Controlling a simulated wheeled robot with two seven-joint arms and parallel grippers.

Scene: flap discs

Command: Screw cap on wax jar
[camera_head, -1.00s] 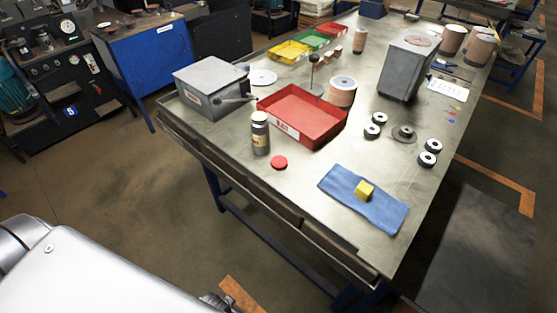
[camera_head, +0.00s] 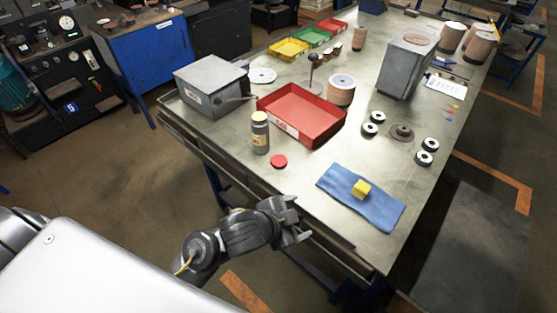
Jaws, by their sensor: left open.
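The wax jar (camera_head: 261,136) stands upright on the metal table, a dark bottle with a pale label and a yellowish top. A red cap (camera_head: 278,161) lies flat on the table just in front of the jar, apart from it. My left gripper (camera_head: 298,221) is open and empty at the table's front edge, to the right of and nearer than the red cap. It touches neither the cap nor the jar. My right gripper is not in view.
A red tray (camera_head: 321,141) stands right behind the jar, and a grey box with a lever (camera_head: 211,83) is to its left. A blue cloth (camera_head: 385,212) with a yellow block (camera_head: 361,189) lies to the right. Bare tabletop (camera_head: 308,172) separates cap and cloth.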

